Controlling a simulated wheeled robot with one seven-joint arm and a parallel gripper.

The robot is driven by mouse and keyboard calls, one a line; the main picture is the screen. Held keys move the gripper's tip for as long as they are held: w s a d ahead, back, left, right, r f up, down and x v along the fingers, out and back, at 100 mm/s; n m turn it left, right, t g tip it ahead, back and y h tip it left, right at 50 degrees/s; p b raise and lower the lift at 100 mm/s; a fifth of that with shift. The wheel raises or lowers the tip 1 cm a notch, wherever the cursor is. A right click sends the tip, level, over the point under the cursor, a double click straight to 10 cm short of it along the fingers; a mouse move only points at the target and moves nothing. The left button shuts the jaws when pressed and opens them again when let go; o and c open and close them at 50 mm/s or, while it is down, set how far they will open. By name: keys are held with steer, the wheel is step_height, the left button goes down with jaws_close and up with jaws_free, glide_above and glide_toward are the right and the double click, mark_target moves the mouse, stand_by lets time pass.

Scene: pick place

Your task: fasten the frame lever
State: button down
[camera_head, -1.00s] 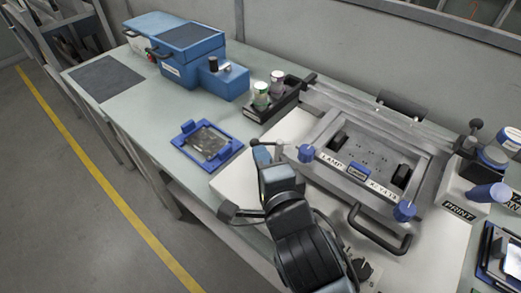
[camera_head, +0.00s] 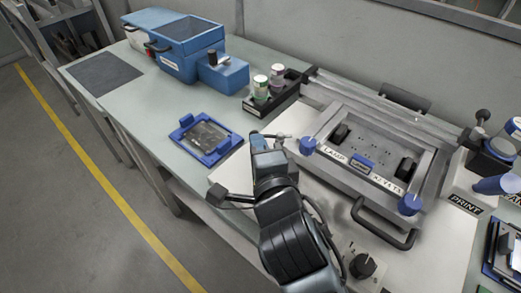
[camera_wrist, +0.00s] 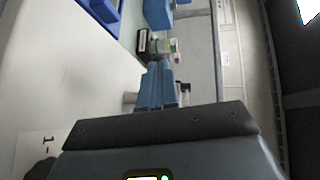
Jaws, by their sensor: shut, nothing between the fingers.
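The grey metal frame (camera_head: 322,172) lies on a white base at right, flat, with a blue knob (camera_head: 307,145) at its near left corner and another blue knob (camera_head: 409,204) at its near right corner. Which part is the frame lever I cannot tell for sure. My gripper (camera_head: 257,138) is just left of the frame's near left knob, apart from it. In the wrist view my gripper (camera_wrist: 155,75) has its blue fingers together with nothing between them. A thin grey rod-like part shows beside the fingertips in the head view; whether it touches them is unclear.
A black handle (camera_head: 382,228) projects from the frame's front. A black bottle holder (camera_head: 270,102) stands behind my gripper. A blue tray (camera_head: 184,152) with a dark plate lies to the left. A blue machine (camera_head: 180,58) stands at the back left. The PRINT unit (camera_head: 463,190) is at far right.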

steer(key=b, duration=0.1)
steer(key=m+h+b, duration=0.1)
steer(key=b, duration=0.1)
steer(key=shift+w+a+f+h, duration=0.25)
steer(key=shift+f+h, duration=0.05)
steer(key=shift+f, duration=0.05)
steer(key=h+b, duration=0.1)
steer(key=m+b, duration=0.1)
steer(key=b, duration=0.1)
steer(key=shift+w+a+m+t+h, duration=0.25)
steer(key=shift+w+m+t+h, duration=0.05)
steer(key=shift+h, duration=0.1)
steer(key=shift+w+b, duration=0.35)
steer(key=shift+b, duration=0.65)
steer(key=shift+w+a+r+b, duration=0.15)
steer(key=shift+w+a+b, duration=0.3)
steer(key=shift+b, duration=0.5)
steer(key=shift+d+r, duration=0.15)
steer(key=shift+r, duration=0.05)
